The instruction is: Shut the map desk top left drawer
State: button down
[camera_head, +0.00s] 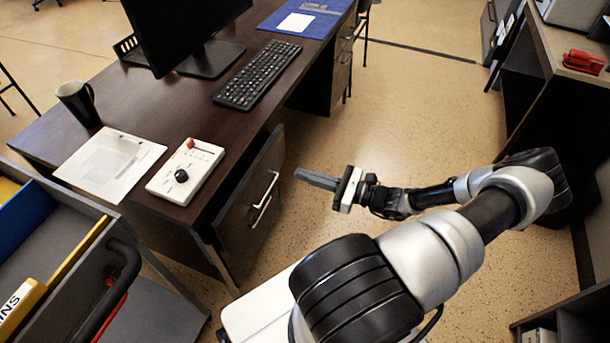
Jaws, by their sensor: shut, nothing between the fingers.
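The dark wood map desk (215,125) runs diagonally across the left half of the head view. Its near drawer front (242,210), with a pale bar handle (264,198), stands out from the desk edge, so this drawer looks partly open. Its inside is mostly hidden. My gripper (302,176) is shut and empty. Its fingers point left at the drawer front, to the right of the handle, with an apparent small gap between them.
On the desk are a control box (185,172), a clipboard (110,165), a mug (78,103), a keyboard (258,75) and a monitor (180,30). A grey cart (75,215) stands close at lower left. Floor beyond my arm is clear; another desk (545,60) stands right.

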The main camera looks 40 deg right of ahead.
aim_at(262, 161)
jog(key=b+x, duration=0.1)
jog(key=x, duration=0.9)
jog(key=shift+w+a+r, duration=0.1)
jog(key=shift+x, duration=2.3)
jog(key=shift+a+r, duration=0.1)
